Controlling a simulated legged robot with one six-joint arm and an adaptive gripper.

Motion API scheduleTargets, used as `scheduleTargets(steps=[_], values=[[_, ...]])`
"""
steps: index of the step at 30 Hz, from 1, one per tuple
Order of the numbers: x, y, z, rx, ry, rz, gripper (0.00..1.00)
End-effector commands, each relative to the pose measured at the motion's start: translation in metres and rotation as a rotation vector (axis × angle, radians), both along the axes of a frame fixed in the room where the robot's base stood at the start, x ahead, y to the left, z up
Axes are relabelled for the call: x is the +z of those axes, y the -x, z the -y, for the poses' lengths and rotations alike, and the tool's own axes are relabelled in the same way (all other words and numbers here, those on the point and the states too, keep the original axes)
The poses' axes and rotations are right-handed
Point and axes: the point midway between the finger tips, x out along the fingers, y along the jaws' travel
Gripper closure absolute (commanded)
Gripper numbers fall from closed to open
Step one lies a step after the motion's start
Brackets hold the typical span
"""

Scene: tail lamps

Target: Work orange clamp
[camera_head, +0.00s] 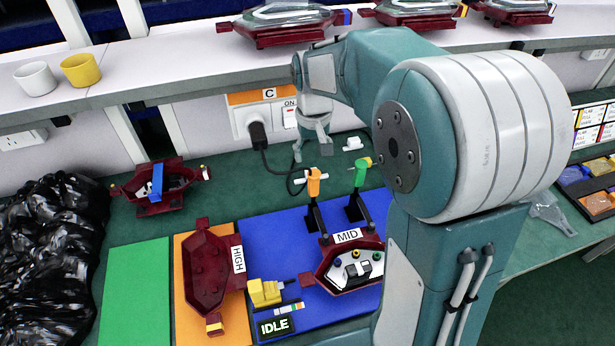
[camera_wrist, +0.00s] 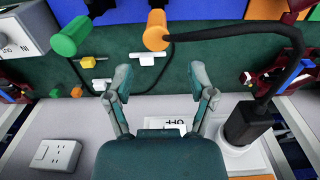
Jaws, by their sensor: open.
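The orange clamp handle (camera_head: 314,182) stands up on a black toggle clamp at the back of the blue mat, left of the green clamp handle (camera_head: 361,172). In the wrist view the orange handle (camera_wrist: 156,30) is at top centre and the green one (camera_wrist: 70,37) is to its left. My gripper (camera_head: 312,152) is open and empty, just behind the orange handle and apart from it. In the wrist view my gripper's fingers (camera_wrist: 160,80) are spread, with the orange handle beyond the gap. The dark red lamp marked MID (camera_head: 322,272) lies in front of the clamps, partly behind my arm.
A black cable (camera_wrist: 230,33) runs from a wall plug (camera_head: 258,137) close beside the orange handle. The HIGH lamp housing (camera_head: 207,268) lies on the orange mat. A yellow block-like device (camera_head: 264,292) and an IDLE sign (camera_head: 274,326) are on the blue mat (camera_head: 268,238). The green mat (camera_head: 135,295) is bare.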

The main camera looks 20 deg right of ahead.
Motion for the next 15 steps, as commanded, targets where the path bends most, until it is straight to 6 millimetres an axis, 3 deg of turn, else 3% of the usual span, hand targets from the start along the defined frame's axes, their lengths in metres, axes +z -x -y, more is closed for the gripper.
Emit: scheduleTargets(steps=[15], values=[[-0.088, 0.0, -0.005, 0.0, 0.006, -0.002, 0.29]])
